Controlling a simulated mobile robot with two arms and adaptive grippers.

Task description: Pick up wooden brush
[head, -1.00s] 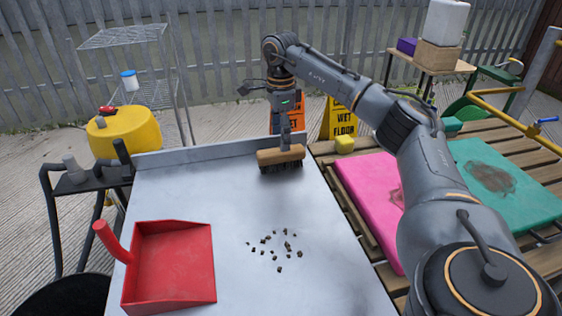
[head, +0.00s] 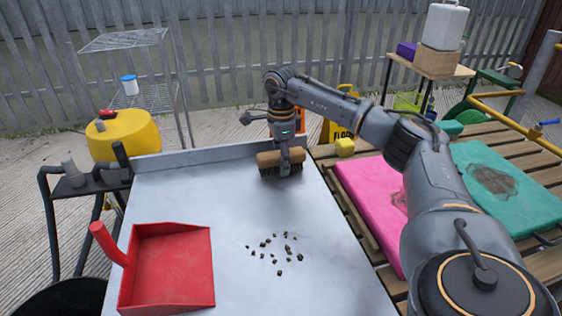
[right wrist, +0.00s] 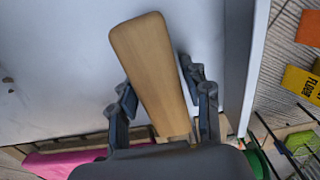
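The wooden brush (head: 267,159) stands bristles down on the grey table (head: 225,200), near its far edge. My right gripper (head: 288,165) is lowered over it, with finger parts showing at the brush's near side. In the right wrist view, the brush's pale wooden back (right wrist: 155,70) lies between the two fingers of my right gripper (right wrist: 162,95). The fingers are apart, with a narrow gap visible beside the wood, so the gripper looks open around the brush. My left gripper is in neither view.
A red dustpan (head: 170,268) lies at the table's near left. Several dark crumbs (head: 275,248) are scattered at the table's middle. A low raised rim (head: 205,155) runs along the far edge.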

